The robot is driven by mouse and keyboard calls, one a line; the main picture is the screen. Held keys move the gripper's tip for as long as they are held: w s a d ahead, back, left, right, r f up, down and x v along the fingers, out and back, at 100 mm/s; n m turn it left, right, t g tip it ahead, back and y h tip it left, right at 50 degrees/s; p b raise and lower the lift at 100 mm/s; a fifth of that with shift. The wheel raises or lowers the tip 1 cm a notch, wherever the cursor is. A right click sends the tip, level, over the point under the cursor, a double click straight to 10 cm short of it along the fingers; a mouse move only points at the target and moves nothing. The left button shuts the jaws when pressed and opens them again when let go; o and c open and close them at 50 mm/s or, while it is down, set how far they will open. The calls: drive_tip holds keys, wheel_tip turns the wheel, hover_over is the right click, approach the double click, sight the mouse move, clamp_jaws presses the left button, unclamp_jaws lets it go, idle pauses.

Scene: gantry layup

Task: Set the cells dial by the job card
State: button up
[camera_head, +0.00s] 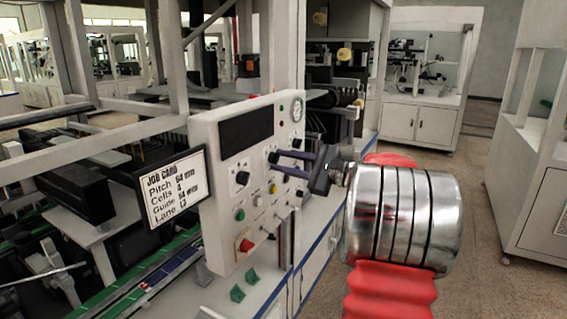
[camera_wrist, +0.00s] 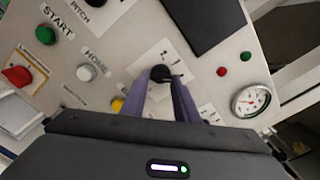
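The control panel (camera_head: 222,165) is a pale upright box with a dark screen, black dials and coloured buttons. The job card (camera_head: 172,187) beside it reads Pitch 64 mm, Cells 4; its Guide and Lane lines are less clear. My gripper (camera_head: 274,160) reaches the panel from the right. In the wrist view my gripper's two purple fingers (camera_wrist: 164,82) stand on either side of a black dial (camera_wrist: 160,73). I cannot tell whether they press on it. That dial's label and setting are hidden or too small to read. The PITCH dial (camera_wrist: 122,2) is partly in view.
A red button (camera_wrist: 18,75), the green START button (camera_wrist: 45,34), the white HOME button (camera_wrist: 86,72) and a yellow button (camera_wrist: 117,105) lie left of the fingers. A round gauge (camera_wrist: 251,100) is at the right. White cabinets (camera_head: 420,117) stand behind; open floor lies between.

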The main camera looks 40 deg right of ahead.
drive_tip(key=o, duration=0.4)
drive_tip(key=shift+f, duration=0.2)
drive_tip(key=shift+o, duration=0.2)
drive_tip(key=shift+s+r, duration=0.1)
drive_tip(key=v, duration=1.3)
drive_tip(key=shift+s, duration=0.3)
drive_tip(key=shift+d, duration=0.1)
